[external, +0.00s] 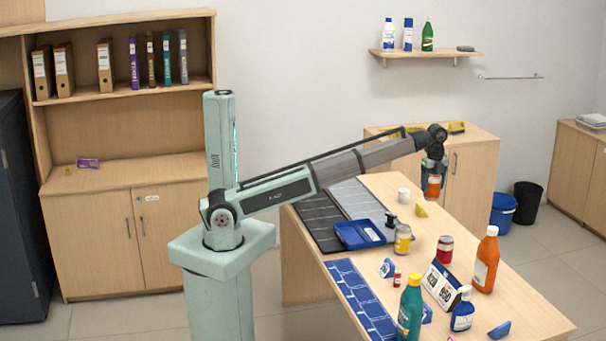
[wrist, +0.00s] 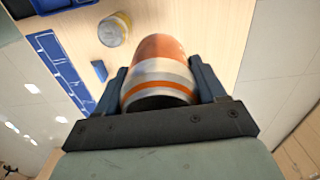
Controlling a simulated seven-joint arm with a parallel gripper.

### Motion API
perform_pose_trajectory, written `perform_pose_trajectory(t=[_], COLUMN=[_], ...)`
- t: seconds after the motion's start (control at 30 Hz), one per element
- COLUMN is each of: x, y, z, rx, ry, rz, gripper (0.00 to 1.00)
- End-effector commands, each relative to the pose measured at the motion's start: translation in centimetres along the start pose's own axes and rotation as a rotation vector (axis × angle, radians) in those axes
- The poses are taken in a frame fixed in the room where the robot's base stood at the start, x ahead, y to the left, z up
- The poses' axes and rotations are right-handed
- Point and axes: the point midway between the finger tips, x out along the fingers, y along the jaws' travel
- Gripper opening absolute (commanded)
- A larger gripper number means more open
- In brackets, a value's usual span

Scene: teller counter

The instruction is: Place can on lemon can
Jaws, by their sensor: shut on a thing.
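My gripper (external: 433,180) is shut on an orange and white can (external: 433,188), held above the far part of the counter. In the wrist view the same can (wrist: 160,75) sits between the two fingers, and my gripper (wrist: 163,80) grips its sides. The lemon can (external: 403,239), yellow and grey, stands on the counter nearer the camera, apart from the held can. It also shows in the wrist view (wrist: 114,30), beyond the fingers to the upper left.
A blue tray (external: 360,235) lies left of the lemon can. A red can (external: 445,249) stands to its right. An orange bottle (external: 486,260), a calendar (external: 441,285) and a teal bottle (external: 410,309) stand nearer.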

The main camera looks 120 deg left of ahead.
Motion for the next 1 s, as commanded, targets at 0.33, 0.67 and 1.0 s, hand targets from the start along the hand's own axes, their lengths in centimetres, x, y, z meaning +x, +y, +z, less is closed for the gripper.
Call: perform_pose_trajectory(t=[0.33,0.67,1.0], x=[0.5,1.8,6.6], y=[9.5,10.7,10.7], z=[1.2,1.4,1.4], rx=[-0.056,-0.116,-0.115], ry=[0.000,0.000,0.000], rz=[0.000,0.001,0.001], gripper=[0.18,0.18,0.18])
